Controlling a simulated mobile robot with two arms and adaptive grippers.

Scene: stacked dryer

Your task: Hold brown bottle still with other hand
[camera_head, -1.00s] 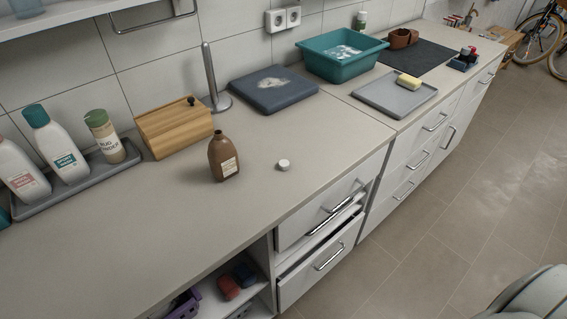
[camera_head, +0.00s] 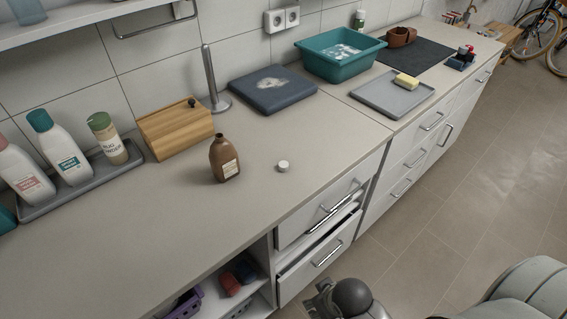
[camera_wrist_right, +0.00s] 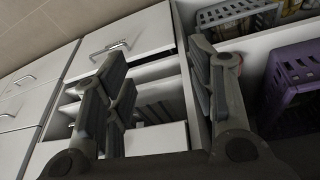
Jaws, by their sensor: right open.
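The brown bottle (camera_head: 224,160) stands upright on the counter, with a label on its side and its neck uncapped. A small white cap (camera_head: 283,166) lies on the counter to its right. My right gripper (camera_head: 322,296) shows at the bottom of the head view, in front of the cabinet and well apart from the bottle. In the right wrist view my right gripper (camera_wrist_right: 158,88) is open, with nothing between its fingers, facing the drawers. My left gripper is not in view.
A wooden box (camera_head: 177,129) and a grey tray (camera_head: 84,183) with several bottles stand behind and left. A drawer (camera_head: 316,262) below the counter edge is partly open. The counter (camera_head: 150,235) in front of the bottle is clear.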

